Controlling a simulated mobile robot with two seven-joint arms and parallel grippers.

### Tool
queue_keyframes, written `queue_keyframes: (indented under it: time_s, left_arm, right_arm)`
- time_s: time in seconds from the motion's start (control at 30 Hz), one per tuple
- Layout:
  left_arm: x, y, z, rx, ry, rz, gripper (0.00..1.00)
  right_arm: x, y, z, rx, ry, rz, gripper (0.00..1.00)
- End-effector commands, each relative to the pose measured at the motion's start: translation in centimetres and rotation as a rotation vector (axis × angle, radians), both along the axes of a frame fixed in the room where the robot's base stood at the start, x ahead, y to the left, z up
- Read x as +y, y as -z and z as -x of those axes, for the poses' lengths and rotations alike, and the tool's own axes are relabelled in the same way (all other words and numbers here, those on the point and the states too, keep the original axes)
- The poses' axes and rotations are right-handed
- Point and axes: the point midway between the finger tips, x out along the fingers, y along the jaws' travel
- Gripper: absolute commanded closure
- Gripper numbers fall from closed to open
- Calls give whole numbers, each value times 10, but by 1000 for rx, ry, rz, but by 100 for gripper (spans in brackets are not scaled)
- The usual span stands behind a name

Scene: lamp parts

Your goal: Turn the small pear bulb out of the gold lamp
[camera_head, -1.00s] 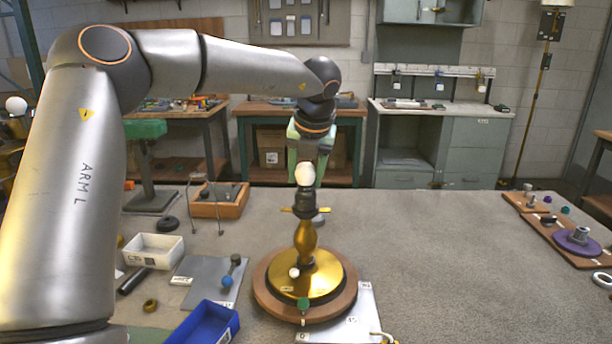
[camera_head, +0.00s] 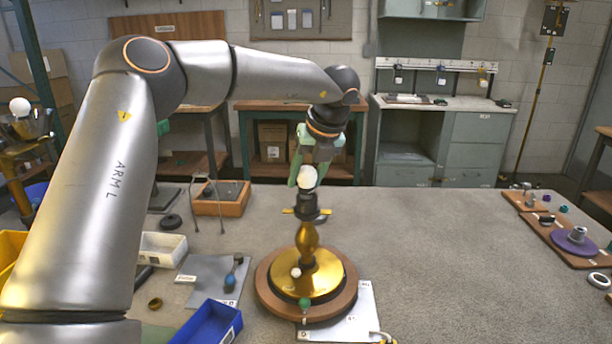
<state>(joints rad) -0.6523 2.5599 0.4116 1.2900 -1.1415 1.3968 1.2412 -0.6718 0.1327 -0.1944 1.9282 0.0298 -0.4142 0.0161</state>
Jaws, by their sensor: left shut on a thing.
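The gold lamp (camera_head: 308,240) stands upright on a round wooden board (camera_head: 263,291) on the table. Its dark socket (camera_head: 307,207) is at the top. The small white pear bulb (camera_head: 307,177) is directly over the socket, upright; I cannot tell how deep its base sits in it. My left gripper (camera_head: 307,170) comes down from above with green fingers and is shut on the bulb. A finger passes to the left of the bulb; the other is partly hidden. My right gripper is not in view.
A blue bin (camera_head: 207,325), a grey plate (camera_head: 205,278) and a white box (camera_head: 165,246) lie left of the lamp. A wooden tray (camera_head: 222,203) is behind them. Wooden boards with parts (camera_head: 565,240) lie at the far right. The table right of the lamp is clear.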

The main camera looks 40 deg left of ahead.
Motion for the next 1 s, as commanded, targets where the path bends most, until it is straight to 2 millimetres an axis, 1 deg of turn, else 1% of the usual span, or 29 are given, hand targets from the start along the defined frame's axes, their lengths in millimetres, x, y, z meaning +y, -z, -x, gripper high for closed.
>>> queue_keyframes:
  time_s: [0.27, 1.0]
  left_arm:
    - [0, -2, 0, 0, 1, 0, 89]
    - [0, -16, 0, -1, 3, 1, 89]
  right_arm:
    - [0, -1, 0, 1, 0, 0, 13]
    - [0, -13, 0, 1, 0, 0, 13]
